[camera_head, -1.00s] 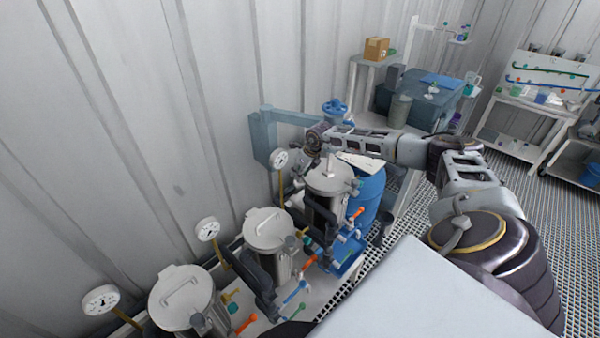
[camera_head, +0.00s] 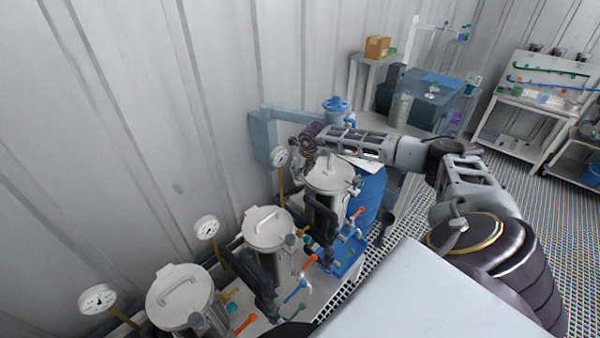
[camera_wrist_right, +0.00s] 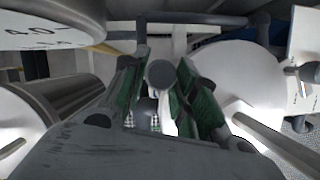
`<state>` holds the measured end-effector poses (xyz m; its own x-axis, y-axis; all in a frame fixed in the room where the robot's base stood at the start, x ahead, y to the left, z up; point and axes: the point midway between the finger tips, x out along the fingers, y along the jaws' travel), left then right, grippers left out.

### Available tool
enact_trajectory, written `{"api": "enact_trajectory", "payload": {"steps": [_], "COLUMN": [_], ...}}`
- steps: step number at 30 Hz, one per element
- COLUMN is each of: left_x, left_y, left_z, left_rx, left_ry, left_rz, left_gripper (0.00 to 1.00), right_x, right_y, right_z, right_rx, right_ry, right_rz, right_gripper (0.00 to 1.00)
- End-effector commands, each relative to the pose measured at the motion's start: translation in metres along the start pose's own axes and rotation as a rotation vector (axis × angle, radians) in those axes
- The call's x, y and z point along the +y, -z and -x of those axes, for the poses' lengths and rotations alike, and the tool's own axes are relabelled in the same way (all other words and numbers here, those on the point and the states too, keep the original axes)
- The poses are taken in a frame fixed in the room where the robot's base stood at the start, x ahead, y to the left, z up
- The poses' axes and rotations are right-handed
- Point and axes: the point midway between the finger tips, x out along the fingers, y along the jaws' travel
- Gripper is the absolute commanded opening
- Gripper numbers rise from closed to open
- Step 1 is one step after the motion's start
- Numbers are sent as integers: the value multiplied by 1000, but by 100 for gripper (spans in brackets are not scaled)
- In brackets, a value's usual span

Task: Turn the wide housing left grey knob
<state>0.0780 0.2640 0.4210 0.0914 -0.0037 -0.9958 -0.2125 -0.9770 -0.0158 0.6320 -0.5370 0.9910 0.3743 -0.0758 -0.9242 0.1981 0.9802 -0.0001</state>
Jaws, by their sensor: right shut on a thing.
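My right gripper (camera_wrist_right: 162,66) is shut on a round grey knob (camera_wrist_right: 160,74), which shows end-on between its green-lined fingers in the right wrist view. In the head view my right arm reaches left to the wall side of the farthest metal housing (camera_head: 330,174), and the gripper's fingers are largely hidden there. The knob cannot be made out in the head view, and its turn angle cannot be told. In the wrist view a white lid with a bar handle (camera_wrist_right: 262,130) is close on the right. My left gripper is not in view.
Two more lidded housings (camera_head: 268,229) (camera_head: 180,292) stand in a row toward the front left, with dial gauges (camera_head: 206,228) on the wall side. Orange and blue valve handles (camera_head: 294,291) stick out on the right. A blue drum (camera_head: 368,194) stands behind the farthest housing.

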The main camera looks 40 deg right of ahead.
Motion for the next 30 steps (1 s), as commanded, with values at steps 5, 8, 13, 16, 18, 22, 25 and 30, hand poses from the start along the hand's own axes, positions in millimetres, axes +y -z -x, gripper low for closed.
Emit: {"api": "enact_trajectory", "payload": {"steps": [5,8,13,16,18,22,25,30], "left_x": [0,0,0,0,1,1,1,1], "left_y": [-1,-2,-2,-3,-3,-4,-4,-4], "left_z": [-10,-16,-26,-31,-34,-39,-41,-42], "left_rx": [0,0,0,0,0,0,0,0], "left_ry": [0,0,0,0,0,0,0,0], "left_rz": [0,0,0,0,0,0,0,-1], "left_gripper": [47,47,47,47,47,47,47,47], "right_x": [1,2,2,2,3,3,3,3], "right_y": [0,0,-1,-1,-1,-1,-1,-2], "right_z": [-2,-2,-2,-2,-2,-2,-1,0], "right_rx": [-3,-4,-4,-4,-3,-3,-3,-3], "right_ry": [38,59,97,118,131,149,161,171], "right_rz": [-91,-145,-237,-286,-317,-364,-390,-413], "right_gripper": [6,6,6,6,6,6,6,6]}}
